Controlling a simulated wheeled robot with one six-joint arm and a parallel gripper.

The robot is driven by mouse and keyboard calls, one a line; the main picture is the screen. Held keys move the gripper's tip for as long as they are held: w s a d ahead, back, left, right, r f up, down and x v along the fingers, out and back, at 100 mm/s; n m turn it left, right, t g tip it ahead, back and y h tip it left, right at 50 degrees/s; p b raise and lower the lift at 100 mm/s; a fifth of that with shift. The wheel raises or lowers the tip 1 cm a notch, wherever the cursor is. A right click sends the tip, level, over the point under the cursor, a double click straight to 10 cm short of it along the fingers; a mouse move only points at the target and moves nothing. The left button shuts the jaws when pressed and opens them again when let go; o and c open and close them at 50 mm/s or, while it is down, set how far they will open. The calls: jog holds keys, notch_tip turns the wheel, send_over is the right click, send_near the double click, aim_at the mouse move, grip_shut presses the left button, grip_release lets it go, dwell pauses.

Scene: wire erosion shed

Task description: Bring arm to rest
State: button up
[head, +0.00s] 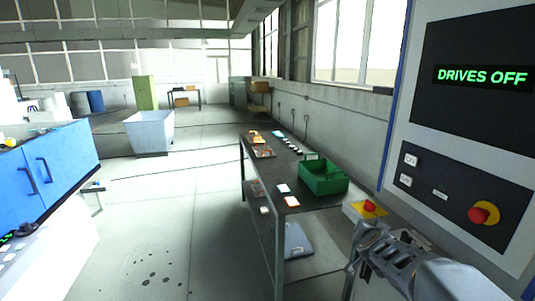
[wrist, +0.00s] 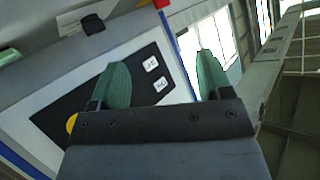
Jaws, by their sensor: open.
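My gripper (head: 372,246) is at the lower right of the head view, in front of the control cabinet and near the front end of the bench. In the wrist view its two green fingers stand wide apart, with my gripper (wrist: 160,72) open and nothing between them. The control cabinet (head: 465,130) shows a lit green "DRIVES OFF" display (head: 482,76). Below it are white labelled buttons (head: 408,170) and a red knob on a yellow ring (head: 484,214). The cabinet's dark button panel (wrist: 125,85) shows tilted behind the fingers in the wrist view.
A dark bench (head: 262,180) bears a green crate (head: 323,180) and several small items. A red button on a yellow box (head: 369,207) sits close to my gripper. A blue cabinet (head: 55,160) stands left, and a pale bin (head: 150,133) stands farther back. The middle floor is clear.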

jog(key=s+a+f+n+g+y, duration=0.3)
jog(key=s+a+f+y, duration=0.15)
jog(key=a, duration=0.35)
jog(key=s+a+n+g, duration=0.2)
jog(key=s, duration=0.6)
jog(key=s+a+f+n+g, duration=0.1)
jog(key=s+a+n+g, duration=0.1)
jog(key=s, duration=0.6)
jog(key=shift+s+a+n+g, duration=0.2)
jog(key=shift+s+n+g, duration=0.1)
jog(key=shift+g, duration=0.5)
jog(key=shift+a+r+t+y, duration=0.3)
jog(key=shift+a+r, duration=0.15)
jog(key=shift+r, duration=0.15)
